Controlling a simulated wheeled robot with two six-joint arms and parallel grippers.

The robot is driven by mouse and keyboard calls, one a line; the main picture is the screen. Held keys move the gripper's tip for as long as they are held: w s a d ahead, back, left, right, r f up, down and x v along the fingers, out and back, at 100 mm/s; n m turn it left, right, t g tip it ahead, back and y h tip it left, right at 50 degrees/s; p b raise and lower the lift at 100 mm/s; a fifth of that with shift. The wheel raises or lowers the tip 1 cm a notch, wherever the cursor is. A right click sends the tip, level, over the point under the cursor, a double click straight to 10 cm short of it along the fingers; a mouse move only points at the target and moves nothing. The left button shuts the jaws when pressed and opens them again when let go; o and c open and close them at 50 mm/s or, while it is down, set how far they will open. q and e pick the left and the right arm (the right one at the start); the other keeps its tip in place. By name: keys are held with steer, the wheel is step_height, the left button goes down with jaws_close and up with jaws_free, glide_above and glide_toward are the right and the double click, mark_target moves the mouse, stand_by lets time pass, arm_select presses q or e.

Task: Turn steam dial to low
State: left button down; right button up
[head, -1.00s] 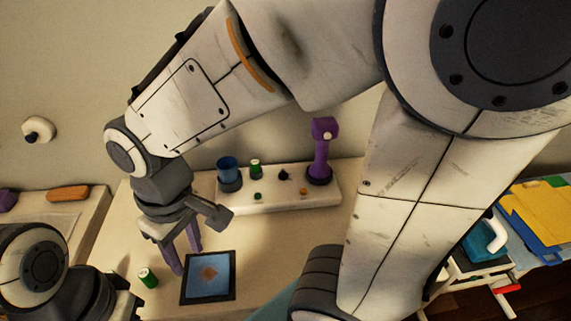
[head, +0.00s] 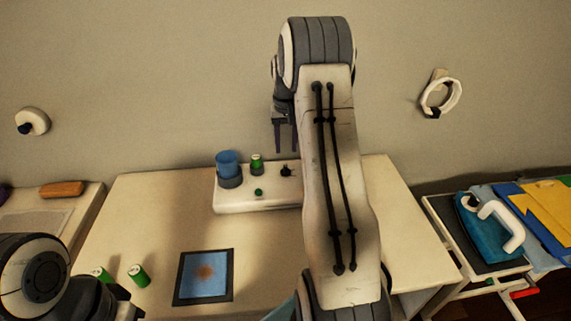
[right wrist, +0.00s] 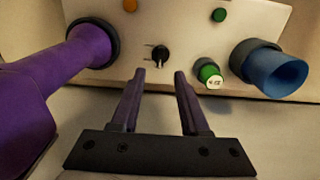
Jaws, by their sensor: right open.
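The steam dial (head: 286,171) looks like the small black knob on the white panel unit at the back of the table. In the right wrist view the black knob (right wrist: 160,54) has a light pointer and faint marks beside it. My right gripper (head: 285,148) is above and behind the knob in the head view. In the right wrist view its two fingers (right wrist: 157,76) are open and empty, with the knob just beyond their tips, apart from them. My left arm (head: 45,275) is at the lower left; its fingers are not clear.
The panel (head: 233,201) also bears a blue cup (head: 228,164), a green-topped cylinder (head: 257,164), a green button (head: 258,192), an orange button (right wrist: 130,5) and a purple handle (right wrist: 90,45). A framed blue picture (head: 205,276) and green cylinders (head: 138,275) lie nearer. A bench stands right.

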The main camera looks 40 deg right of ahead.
mark_target(286, 168)
step_height(286, 168, down, 8)
steer(key=shift+r+p, duration=0.25)
steer(key=shift+p, duration=0.2)
jaws_close()
